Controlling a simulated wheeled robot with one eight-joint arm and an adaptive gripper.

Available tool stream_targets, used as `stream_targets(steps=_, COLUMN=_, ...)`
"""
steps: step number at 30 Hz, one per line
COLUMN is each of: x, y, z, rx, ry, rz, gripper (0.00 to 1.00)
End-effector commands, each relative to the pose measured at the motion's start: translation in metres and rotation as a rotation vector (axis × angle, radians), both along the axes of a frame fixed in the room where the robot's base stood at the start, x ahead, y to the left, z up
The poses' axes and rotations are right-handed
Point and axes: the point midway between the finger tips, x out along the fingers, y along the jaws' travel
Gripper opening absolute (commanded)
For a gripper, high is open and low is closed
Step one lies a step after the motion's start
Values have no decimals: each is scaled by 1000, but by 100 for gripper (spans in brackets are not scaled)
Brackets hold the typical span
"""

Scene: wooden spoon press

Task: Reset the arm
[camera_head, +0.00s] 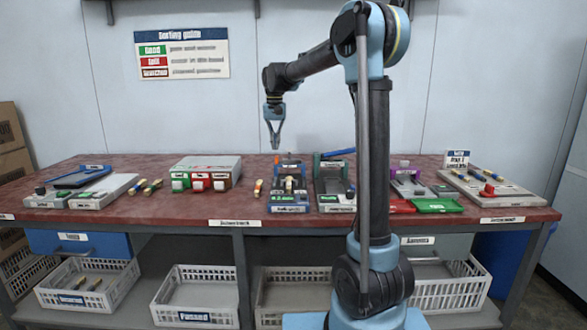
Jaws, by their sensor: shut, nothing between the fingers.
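My gripper (274,139) hangs shut and empty at the end of my raised arm, pointing down. It is above the middle of the red-topped workbench (240,208), apart from the things on it. Below it on the bench stands a small blue-and-grey press-like device (289,198) with a label on its front. My arm rises at the right of the middle and bends over to the left. My column hides part of the bench behind it.
A grey box with green, red and brown fronts (208,165) stands left of the press. Small wooden spoons (152,187) lie nearby. A grey tray (492,192) is at the right. White baskets (196,293) sit on the lower shelf. A sorting guide (182,53) hangs on the wall.

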Motion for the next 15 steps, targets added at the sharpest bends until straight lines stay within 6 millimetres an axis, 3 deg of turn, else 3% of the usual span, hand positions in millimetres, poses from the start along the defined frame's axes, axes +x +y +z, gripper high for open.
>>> stream_targets(steps=8, x=-3, y=-3, z=0, rx=0, ry=-1, rz=0, gripper=0)
stream_targets(steps=11, x=-12, y=-13, z=1, rx=2, ry=-5, rz=1, gripper=0)
stream_targets(steps=15, x=-40, y=-39, z=1, rx=6, ry=-18, rz=3, gripper=0)
